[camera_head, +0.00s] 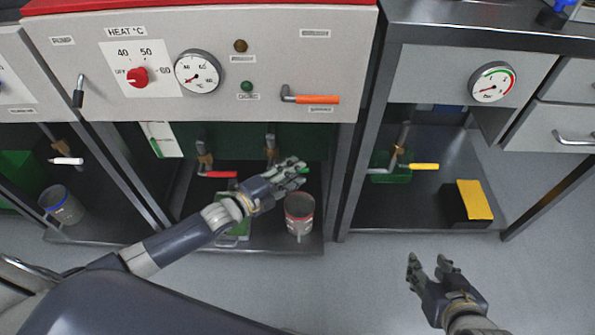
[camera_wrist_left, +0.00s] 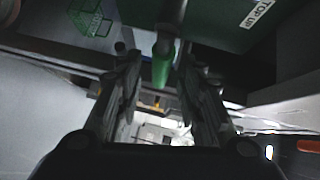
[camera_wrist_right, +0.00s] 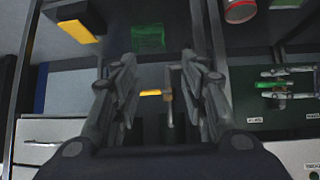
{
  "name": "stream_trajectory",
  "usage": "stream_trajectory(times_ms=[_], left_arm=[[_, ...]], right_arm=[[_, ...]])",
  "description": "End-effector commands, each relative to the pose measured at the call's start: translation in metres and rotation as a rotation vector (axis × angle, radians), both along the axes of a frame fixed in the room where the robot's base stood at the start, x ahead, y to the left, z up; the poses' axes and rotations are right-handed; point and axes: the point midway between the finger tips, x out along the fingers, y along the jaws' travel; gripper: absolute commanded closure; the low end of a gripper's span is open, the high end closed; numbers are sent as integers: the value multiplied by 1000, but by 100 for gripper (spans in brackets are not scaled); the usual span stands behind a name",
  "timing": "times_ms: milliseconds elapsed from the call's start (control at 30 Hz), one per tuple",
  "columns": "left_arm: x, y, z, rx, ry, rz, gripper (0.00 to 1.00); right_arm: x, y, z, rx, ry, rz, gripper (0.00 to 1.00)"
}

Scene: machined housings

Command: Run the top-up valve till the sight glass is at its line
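The top-up valve's green handle (camera_head: 305,170) shows at the fingertips of my left gripper (camera_head: 291,170), below the cabinet with the heat panel. In the left wrist view the green handle (camera_wrist_left: 162,65) hangs between the two spread fingers, with gaps on both sides, beside a "TOP UP" label (camera_wrist_left: 257,13). It also shows in the right wrist view (camera_wrist_right: 272,85). My right gripper (camera_head: 432,262) is open and empty above the floor at the right. A white plate with a green stripe (camera_head: 164,140) is at the left; I cannot tell whether it is the sight glass, or any level.
Red (camera_head: 218,174), yellow (camera_head: 425,167), white (camera_head: 67,161) and orange (camera_head: 318,99) handles are nearby. A red-rimmed can (camera_head: 300,215) stands below my left gripper. A yellow-topped box (camera_head: 474,200) is on the right shelf. The floor ahead is clear.

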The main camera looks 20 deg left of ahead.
Motion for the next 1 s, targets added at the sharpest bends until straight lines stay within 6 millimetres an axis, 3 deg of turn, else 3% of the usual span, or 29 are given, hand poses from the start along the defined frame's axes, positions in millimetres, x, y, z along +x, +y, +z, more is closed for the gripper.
stream_trajectory(times_ms=[200, 600, 767, 1000], left_arm=[[15, -8, -3, 0, -1, 0, 65], [18, -10, -3, 0, 0, 0, 65], [18, -10, -3, 0, 1, 0, 99], [18, -10, -3, -1, 0, 0, 100]], right_arm=[[19, 7, 15, 26, -112, 8, 60], [23, 9, 21, 32, -145, 10, 60], [23, 9, 21, 32, -144, 10, 60], [24, 9, 21, 32, -144, 10, 60]])
